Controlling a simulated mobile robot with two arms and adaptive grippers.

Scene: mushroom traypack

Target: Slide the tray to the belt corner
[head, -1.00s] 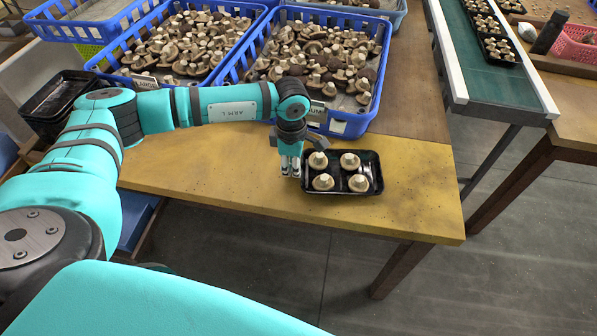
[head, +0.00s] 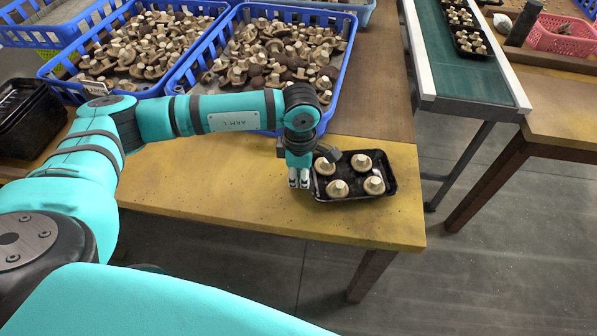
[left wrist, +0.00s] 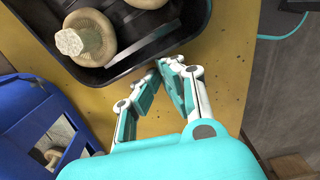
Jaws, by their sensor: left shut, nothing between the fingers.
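The black tray (head: 352,198) holds several brown mushrooms and lies flat on the yellow table top, near its right end. My left gripper (head: 299,184) points down at the left side of the tray, with its fingers shut and empty. In the left wrist view the fingertips (left wrist: 164,66) are right by the outer side of the tray wall (left wrist: 118,66); whether they touch it I cannot tell. The belt (head: 476,78) is green with pale side rails, behind and to the right of the tray. My right gripper is not in view.
Blue crates (head: 268,124) full of mushrooms stand behind my left arm. A floor gap separates the table (head: 225,190) from the belt and the brown table on the right. Filled black trays (head: 470,45) line the belt's right side. A pink basket (head: 562,38) stands at the far right.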

